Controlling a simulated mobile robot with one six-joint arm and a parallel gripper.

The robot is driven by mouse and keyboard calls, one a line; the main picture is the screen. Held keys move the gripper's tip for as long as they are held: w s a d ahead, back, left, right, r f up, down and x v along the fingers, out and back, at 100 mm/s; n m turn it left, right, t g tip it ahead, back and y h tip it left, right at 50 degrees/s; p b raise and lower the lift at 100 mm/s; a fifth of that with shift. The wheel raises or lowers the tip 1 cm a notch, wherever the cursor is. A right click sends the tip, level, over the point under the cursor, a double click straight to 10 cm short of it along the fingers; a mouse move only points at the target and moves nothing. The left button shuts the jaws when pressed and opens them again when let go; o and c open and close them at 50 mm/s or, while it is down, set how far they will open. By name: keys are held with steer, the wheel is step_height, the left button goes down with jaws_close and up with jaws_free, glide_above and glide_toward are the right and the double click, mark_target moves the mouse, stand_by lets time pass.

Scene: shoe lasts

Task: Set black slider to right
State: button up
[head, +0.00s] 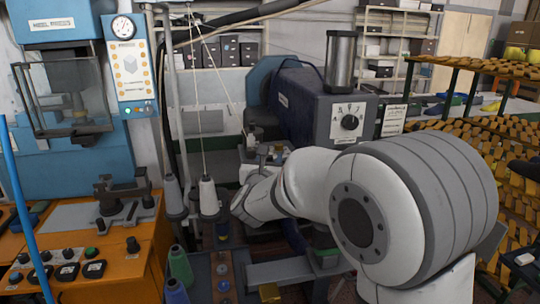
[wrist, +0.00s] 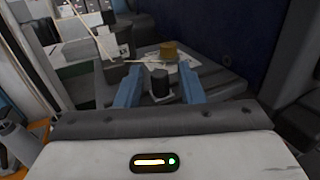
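In the wrist view a short black upright knob (wrist: 160,82) stands on a grey machine plate, and it may be the black slider. My gripper (wrist: 160,83) has its two blue fingers apart, one on each side of the knob. Gaps show between the knob and both fingers, and I cannot tell whether the fingertips are level with it. In the head view my white arm reaches left to the machine in the middle and hides most of the gripper and the knob.
A dark blue machine body (head: 305,105) with a black dial (head: 349,122) is behind my arm. Thread cones (head: 208,196) stand left of it. An orange console (head: 130,262) with several black knobs is at the left.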

steer(key=shift+w, duration=0.3)
jaws_close()
stand_by(0.5)
